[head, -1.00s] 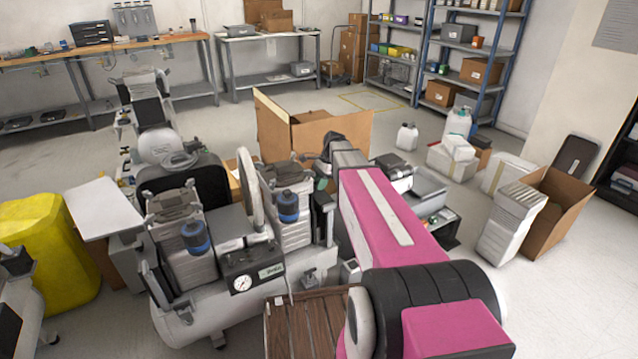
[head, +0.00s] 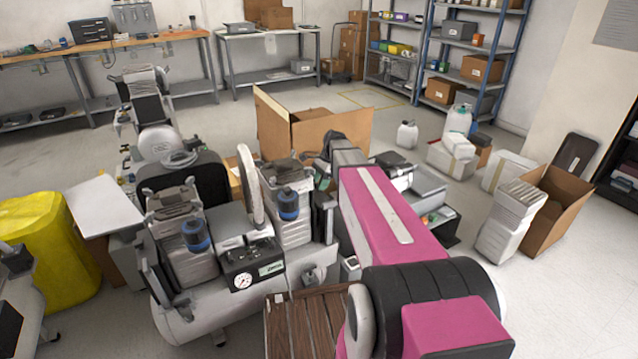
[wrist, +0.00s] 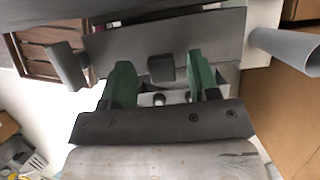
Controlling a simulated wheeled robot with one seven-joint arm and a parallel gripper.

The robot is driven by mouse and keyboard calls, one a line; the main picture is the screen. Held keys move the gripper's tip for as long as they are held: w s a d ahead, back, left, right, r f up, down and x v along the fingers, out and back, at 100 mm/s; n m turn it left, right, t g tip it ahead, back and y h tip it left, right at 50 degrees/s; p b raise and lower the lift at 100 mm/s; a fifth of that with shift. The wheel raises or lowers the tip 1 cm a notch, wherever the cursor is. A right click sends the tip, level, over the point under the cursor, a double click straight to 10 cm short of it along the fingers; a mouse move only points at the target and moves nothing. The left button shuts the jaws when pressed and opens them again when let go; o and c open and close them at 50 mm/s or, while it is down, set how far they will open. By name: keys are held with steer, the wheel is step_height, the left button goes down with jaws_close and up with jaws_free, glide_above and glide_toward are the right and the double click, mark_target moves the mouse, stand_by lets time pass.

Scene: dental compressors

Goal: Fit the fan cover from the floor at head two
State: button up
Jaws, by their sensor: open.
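In the wrist view, a dark grey panel (wrist: 215,42) with bent ends looks like the fan cover. Its small square knob (wrist: 160,68) sits between the green fingertips of my gripper (wrist: 161,80). The fingers are apart; I cannot tell whether either touches the knob. In the head view, the twin-head compressor (head: 190,312) stands in front. Its left head (head: 190,265) and right head (head: 292,225) each carry a blue filter.
A wooden slatted pallet (head: 300,325) lies below my arm. An open cardboard box (head: 335,135) stands behind the compressor. A grey pipe (wrist: 285,50) is close right of the panel in the wrist view. Open floor (head: 560,300) lies at the right.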

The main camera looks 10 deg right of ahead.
steer(key=v, duration=1.2)
steer(key=shift+r, duration=0.35)
